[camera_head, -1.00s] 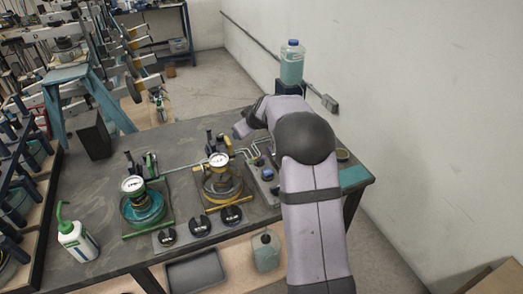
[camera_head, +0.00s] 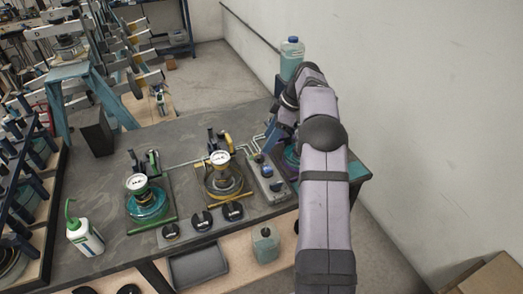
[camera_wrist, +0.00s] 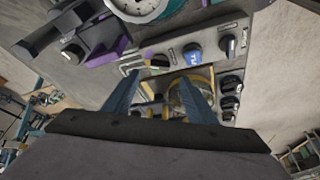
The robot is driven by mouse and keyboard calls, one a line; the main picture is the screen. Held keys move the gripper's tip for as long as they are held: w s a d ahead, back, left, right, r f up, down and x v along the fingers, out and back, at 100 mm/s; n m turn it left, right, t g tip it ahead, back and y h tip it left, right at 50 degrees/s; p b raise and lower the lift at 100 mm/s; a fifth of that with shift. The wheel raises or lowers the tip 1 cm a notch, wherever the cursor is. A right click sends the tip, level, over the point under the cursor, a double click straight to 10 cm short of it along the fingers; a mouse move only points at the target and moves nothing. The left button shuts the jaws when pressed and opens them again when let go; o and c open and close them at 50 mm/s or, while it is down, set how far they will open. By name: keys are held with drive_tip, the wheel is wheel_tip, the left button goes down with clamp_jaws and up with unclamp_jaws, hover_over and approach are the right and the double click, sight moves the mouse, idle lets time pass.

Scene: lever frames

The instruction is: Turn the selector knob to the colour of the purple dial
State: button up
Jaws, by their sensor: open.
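My gripper (camera_wrist: 161,80) is open and empty in the wrist view, its two blue fingers apart above the bench fittings. In the head view my gripper (camera_head: 282,132) is at the right end of the bench, partly hidden by my arm. A white round dial (camera_wrist: 138,5) with purple parts (camera_wrist: 104,55) around it is cut off at the top of the wrist view. A grey panel (camera_wrist: 212,38) carries a blue knob (camera_wrist: 192,53) and black knobs with white marks. Another black knob (camera_wrist: 72,55) sits by the purple strip. I cannot tell which knob is the selector.
A yellow-ringed gauge station (camera_head: 222,182) and a green one (camera_head: 147,203) stand left of my arm. Several black knobs line the bench front. A white bottle (camera_head: 84,237) is at the front left, and a clear bottle (camera_head: 291,60) stands behind the arm.

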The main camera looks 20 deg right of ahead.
sight(260, 155)
drive_tip(key=shift+p+x, duration=1.3)
drive_tip(key=shift+x, duration=2.2)
drive_tip(key=c, duration=1.1)
